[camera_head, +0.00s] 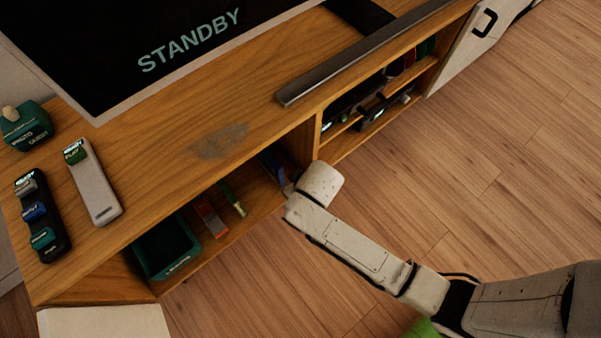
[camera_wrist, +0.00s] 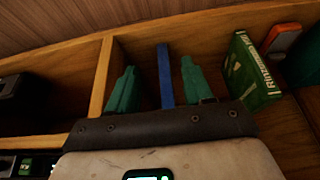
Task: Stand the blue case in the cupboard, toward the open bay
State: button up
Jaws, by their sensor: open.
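The blue case (camera_wrist: 165,75) stands upright on its edge inside the cupboard, seen as a narrow strip in the wrist view. My gripper (camera_wrist: 158,66) is open, with one green finger on each side of the case and a visible gap on both sides. The wooden divider (camera_wrist: 101,76) of the cupboard stands left of the fingers. In the head view the blue case (camera_head: 273,164) shows beside the divider, partly hidden by my wrist. The cupboard (camera_head: 262,206) is a low wooden unit with open bays. My fingertips are hard to make out in the head view.
A green case (camera_wrist: 255,70) and a red-orange case (camera_wrist: 283,38) stand right of the gripper. A dark green bin (camera_head: 165,247) is at the bay's left end. A grey bar (camera_head: 365,53) runs along the top's front edge. The wooden floor (camera_head: 480,170) is clear.

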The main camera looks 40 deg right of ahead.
jog(key=s+d+r+g, duration=0.1)
jog(key=s+d+r, duration=0.3)
jog(key=s, duration=0.4)
jog(key=s+d+r+g, duration=0.2)
jog(key=s+d+r, duration=0.1)
jog(key=s+r, duration=0.4)
jog(key=shift+s+d, duration=0.4)
jog(key=shift+s, duration=0.5)
jog(key=shift+c, duration=0.8)
